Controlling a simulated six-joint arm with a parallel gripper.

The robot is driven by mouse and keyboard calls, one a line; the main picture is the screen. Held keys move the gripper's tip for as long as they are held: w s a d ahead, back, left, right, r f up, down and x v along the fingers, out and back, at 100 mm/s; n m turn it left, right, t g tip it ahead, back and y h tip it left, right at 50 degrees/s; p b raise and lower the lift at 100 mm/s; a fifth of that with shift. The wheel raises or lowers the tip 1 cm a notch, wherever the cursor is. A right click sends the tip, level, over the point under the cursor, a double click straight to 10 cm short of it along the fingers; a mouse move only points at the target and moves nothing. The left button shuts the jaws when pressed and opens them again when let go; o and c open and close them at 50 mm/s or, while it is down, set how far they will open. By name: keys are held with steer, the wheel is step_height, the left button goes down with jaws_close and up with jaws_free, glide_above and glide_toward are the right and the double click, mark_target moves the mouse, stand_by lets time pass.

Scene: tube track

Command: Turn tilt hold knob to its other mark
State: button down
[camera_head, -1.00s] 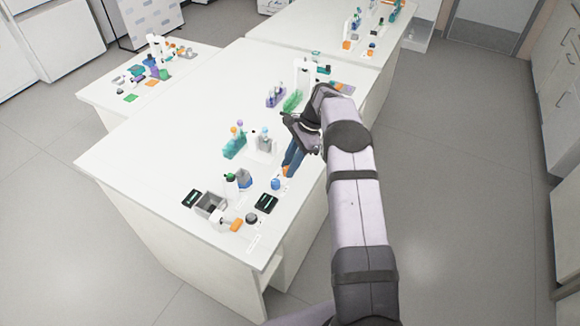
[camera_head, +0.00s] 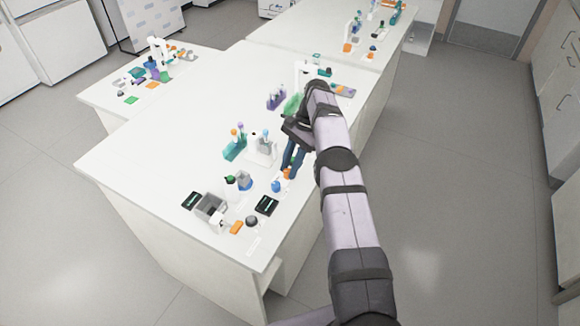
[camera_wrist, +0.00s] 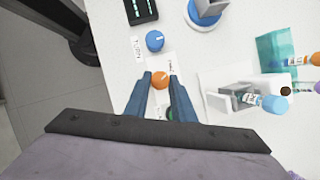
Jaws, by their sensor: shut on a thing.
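An orange knob (camera_wrist: 161,80) sits between the tips of my gripper's two blue fingers (camera_wrist: 160,78) in the wrist view. My gripper is shut on this knob, one finger on each side. A light pointer line shows on its top. In the head view the orange knob (camera_head: 287,173) is at the lower end of my gripper (camera_head: 289,168), near the bench's right edge. A blue knob (camera_wrist: 154,40) with a white line stands just beyond it.
A dark panel (camera_wrist: 141,10) and a blue-based holder (camera_wrist: 205,12) lie beyond the blue knob. A white stand with a blue-capped tube (camera_wrist: 274,103) and a teal rack (camera_wrist: 278,50) are close on the right. The bench edge and floor are on the left.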

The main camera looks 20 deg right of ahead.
stand_by(0.4)
steer(key=c, duration=1.5)
jaws_free()
steer(key=shift+r, duration=0.7)
step_height(320, 180, up, 9)
steer(key=p, duration=0.5)
steer(key=shift+f, duration=0.15)
